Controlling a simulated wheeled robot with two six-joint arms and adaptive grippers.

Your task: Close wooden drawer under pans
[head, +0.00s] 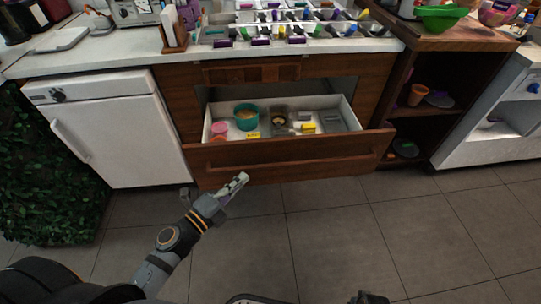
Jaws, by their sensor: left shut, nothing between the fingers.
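The wooden drawer (285,157) under the counter stands pulled out, its brown front towards me. Its white inside shows, holding a teal bowl (246,122), a pink item (219,130), small yellow items and some grey containers. The topping pans (270,30) sit in a rack on the counter above it. My left gripper (241,179) is shut and empty. In the picture it is just below the left half of the drawer front; I cannot tell whether it touches the wood.
A white small fridge (105,125) stands left of the drawer, with a green leafy hedge (45,165) beside it. An open wooden shelf (430,90) stands to the right, with a white unit (505,120) beyond. The grey tiled floor (330,230) in front is clear.

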